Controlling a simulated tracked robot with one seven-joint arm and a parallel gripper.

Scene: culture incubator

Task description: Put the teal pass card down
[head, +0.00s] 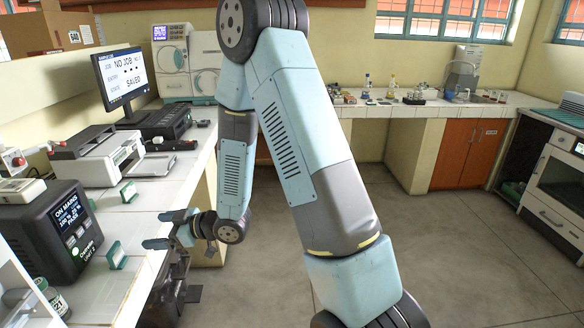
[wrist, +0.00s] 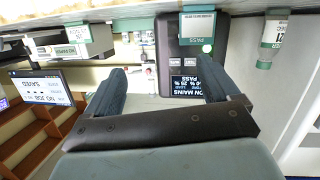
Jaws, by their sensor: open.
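A teal card (head: 116,254) stands upright on the white counter in front of the dark unit. In the wrist view, which is upside down, a teal-edged card marked PASS (wrist: 198,24) shows against that unit's front. A second teal card (head: 128,191) stands further back, near the printer; a similar one shows at the left of the wrist view (wrist: 78,34). My gripper (head: 155,230) is over the counter's front edge, to the right of both cards and apart from them. Its fingers (wrist: 165,85) are spread with nothing between them.
The dark unit (head: 50,236) with a lit screen is left of my gripper, with a teal-capped bottle (head: 52,299) in front. A printer (head: 97,155) and a monitor (head: 121,77) stand further back. Bare counter (head: 142,222) lies between the two cards. The floor (head: 450,250) is clear.

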